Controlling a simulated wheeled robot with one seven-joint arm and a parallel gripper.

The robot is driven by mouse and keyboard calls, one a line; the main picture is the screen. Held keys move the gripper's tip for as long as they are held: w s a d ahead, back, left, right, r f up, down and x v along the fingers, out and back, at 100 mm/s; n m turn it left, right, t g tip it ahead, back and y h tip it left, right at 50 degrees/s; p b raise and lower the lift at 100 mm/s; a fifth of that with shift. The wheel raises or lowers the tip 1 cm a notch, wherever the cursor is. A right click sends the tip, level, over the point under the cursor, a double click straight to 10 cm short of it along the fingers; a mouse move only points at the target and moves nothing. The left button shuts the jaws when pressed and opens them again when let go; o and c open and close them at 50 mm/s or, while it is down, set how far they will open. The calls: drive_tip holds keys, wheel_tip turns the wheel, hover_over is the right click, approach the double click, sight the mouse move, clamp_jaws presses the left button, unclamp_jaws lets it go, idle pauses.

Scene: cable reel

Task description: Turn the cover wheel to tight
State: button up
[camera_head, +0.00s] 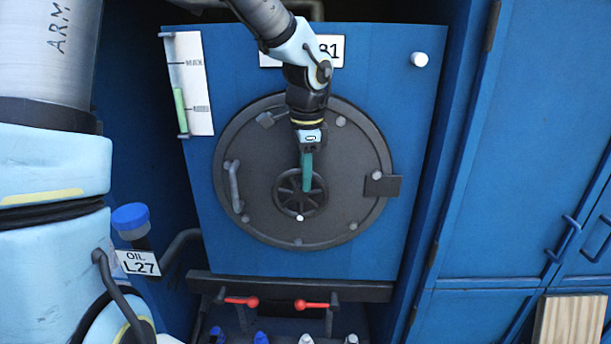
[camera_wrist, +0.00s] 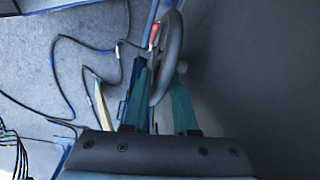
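The cover wheel (camera_head: 283,206) is a small dark spoked handwheel at the middle of the round dark cover (camera_head: 345,190) in the head view. A pale knob (camera_head: 299,218) shows at its lower rim. My gripper (camera_head: 307,180) comes down from above, its teal fingers over the wheel's upper right part. In the wrist view my gripper (camera_wrist: 162,82) has its two teal fingers spread apart, with the wheel's dark rim (camera_wrist: 172,45) between them. A gap shows between the fingers near the palm. Whether either finger touches the rim is unclear.
The cover has a side handle (camera_head: 234,187) at left and a latch plate (camera_head: 383,186) at right. Below is a bar with two red levers (camera_head: 240,301). A blue-capped oil filler (camera_head: 131,217) stands at left. Cables (camera_wrist: 62,75) lie on the floor.

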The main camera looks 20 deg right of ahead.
clamp_jaws()
drive_tip(key=shift+s+f, duration=0.1)
